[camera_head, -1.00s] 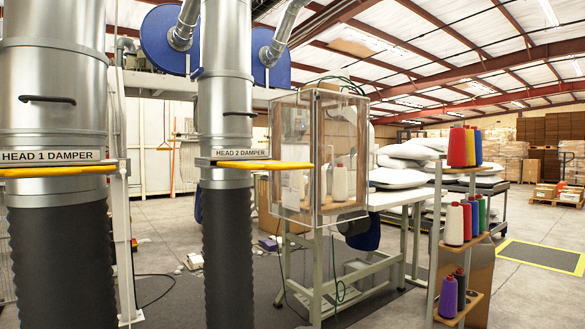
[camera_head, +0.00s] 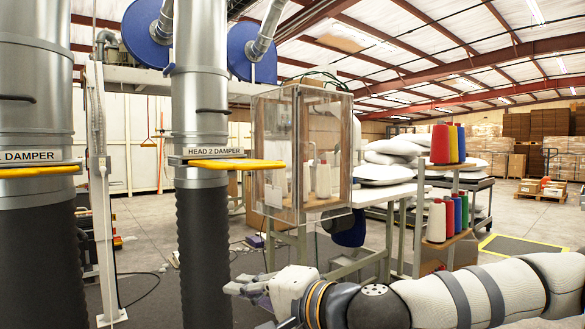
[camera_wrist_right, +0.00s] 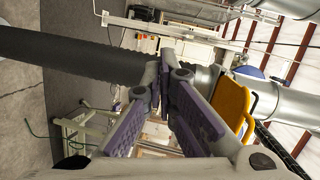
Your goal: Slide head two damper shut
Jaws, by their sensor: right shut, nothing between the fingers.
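The head 2 damper is a yellow slide plate (camera_head: 238,165) set in a slot across the second metal duct, under a "HEAD 2 DAMPER" label (camera_head: 216,151). Much of the plate sticks out to the right of the duct. In the right wrist view the yellow plate (camera_wrist_right: 234,106) shows right of the fingers, beside the sideways-looking duct. My right gripper (camera_head: 230,288) is below the plate in the head view, apart from it. Its purple-padded fingers (camera_wrist_right: 167,65) are shut and empty. My left gripper is in neither view.
The head 1 damper (camera_head: 38,171) is on the left duct (camera_head: 35,110). A clear-walled cabinet (camera_head: 275,150) stands right of the second duct, near the plate's outer end. A thread-cone rack (camera_head: 447,240) stands farther right. A white post (camera_head: 100,200) is between the ducts.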

